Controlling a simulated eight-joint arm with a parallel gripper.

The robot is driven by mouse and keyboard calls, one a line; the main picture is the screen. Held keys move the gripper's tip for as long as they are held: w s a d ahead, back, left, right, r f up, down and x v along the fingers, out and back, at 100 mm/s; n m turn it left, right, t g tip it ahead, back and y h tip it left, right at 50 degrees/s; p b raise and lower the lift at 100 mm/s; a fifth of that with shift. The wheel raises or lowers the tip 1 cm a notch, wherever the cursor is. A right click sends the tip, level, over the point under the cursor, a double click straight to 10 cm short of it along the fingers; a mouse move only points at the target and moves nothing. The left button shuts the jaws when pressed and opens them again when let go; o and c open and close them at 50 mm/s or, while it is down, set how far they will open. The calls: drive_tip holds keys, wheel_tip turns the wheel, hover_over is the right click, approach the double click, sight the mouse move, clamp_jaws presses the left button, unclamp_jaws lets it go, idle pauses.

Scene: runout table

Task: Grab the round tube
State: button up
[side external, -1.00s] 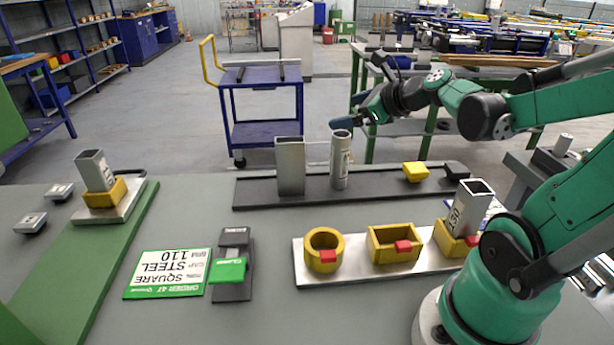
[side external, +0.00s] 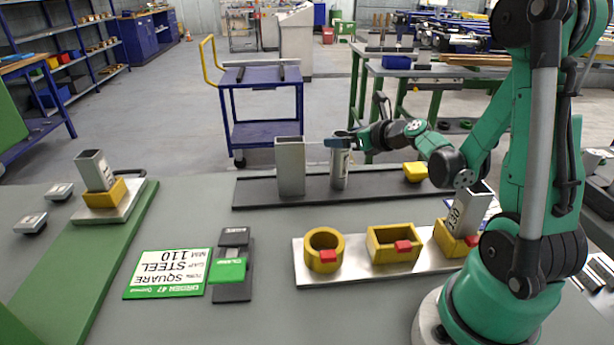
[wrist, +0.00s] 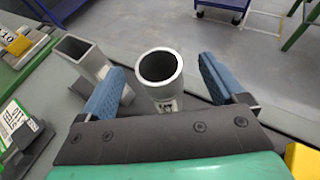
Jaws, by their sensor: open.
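The round tube (side external: 339,168) stands upright on the dark rail, with dark print on its side. In the wrist view the round tube (wrist: 160,72) shows its open top between the two blue fingers. My gripper (side external: 340,143) is at the tube's upper part in the side view, and in the wrist view my gripper (wrist: 160,90) is open. A gap shows between the tube and each finger. A square tube (side external: 290,167) stands upright just left of the round tube. In the wrist view the square tube (wrist: 85,55) is close outside the left finger.
The dark rail (side external: 255,190) also bears a yellow block (side external: 415,171) to the right. Another square tube (side external: 95,170) stands in a yellow holder at left.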

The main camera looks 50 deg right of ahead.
drive_tip(key=shift+x, duration=0.9)
clamp_jaws()
